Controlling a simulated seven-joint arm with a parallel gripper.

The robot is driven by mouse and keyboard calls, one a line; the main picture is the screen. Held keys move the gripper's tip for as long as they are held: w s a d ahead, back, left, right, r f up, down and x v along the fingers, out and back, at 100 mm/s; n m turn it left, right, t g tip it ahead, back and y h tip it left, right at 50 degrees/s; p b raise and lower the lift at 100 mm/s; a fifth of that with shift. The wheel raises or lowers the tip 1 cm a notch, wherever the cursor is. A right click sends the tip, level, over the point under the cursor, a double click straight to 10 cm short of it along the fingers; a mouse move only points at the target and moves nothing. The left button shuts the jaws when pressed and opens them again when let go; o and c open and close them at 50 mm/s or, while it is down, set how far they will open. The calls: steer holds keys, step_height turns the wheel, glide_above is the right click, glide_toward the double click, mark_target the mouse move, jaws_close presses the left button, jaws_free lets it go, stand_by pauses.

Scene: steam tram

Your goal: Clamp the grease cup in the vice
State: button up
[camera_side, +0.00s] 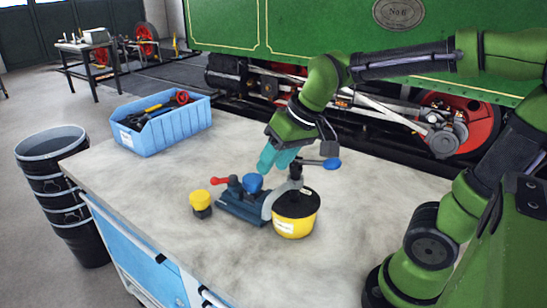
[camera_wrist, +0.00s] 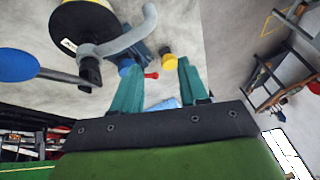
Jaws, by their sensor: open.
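The dark blue vice (camera_side: 240,209) with a red handle (camera_side: 219,181) stands on the bench. A small blue-capped cup (camera_side: 252,182) shows at the vice, upright; I cannot tell whether the jaws grip it. A small yellow-capped cup (camera_side: 201,199) with a dark base stands upright on the bench, left of the vice and apart from it. I cannot tell which is the grease cup. My gripper (camera_side: 269,163) is open and empty, above and behind the vice. In the wrist view the yellow-capped cup (camera_wrist: 168,61) and blue cap (camera_wrist: 126,64) lie beyond my fingers (camera_wrist: 160,70).
A yellow pot (camera_side: 293,226) with black lid, grey curved spout and blue-knobbed lever (camera_side: 332,163) stands close right of the vice, near my gripper. A blue tool bin (camera_side: 165,132) is at the back left. The bench front is clear. The green tram stands behind.

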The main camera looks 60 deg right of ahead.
mark_target(225, 179)
steer(key=w+d+f+n+g+h, duration=0.1)
steer(key=w+d+n+g+h, duration=0.15)
steer(key=w+n, duration=0.55)
steer(key=w+d+n+g+h, duration=0.1)
steer(key=w+d+n, duration=0.3)
steer(key=w, duration=0.9)
steer(key=shift+n+y, duration=0.25)
steer(key=shift+n, duration=0.15)
steer(key=f, duration=0.5)
steer(key=w+f, duration=0.1)
steer(key=f, duration=0.4)
steer(key=w+d+f, duration=0.1)
steer(key=f, duration=0.4)
steer(key=shift+f, duration=0.4)
jaws_close()
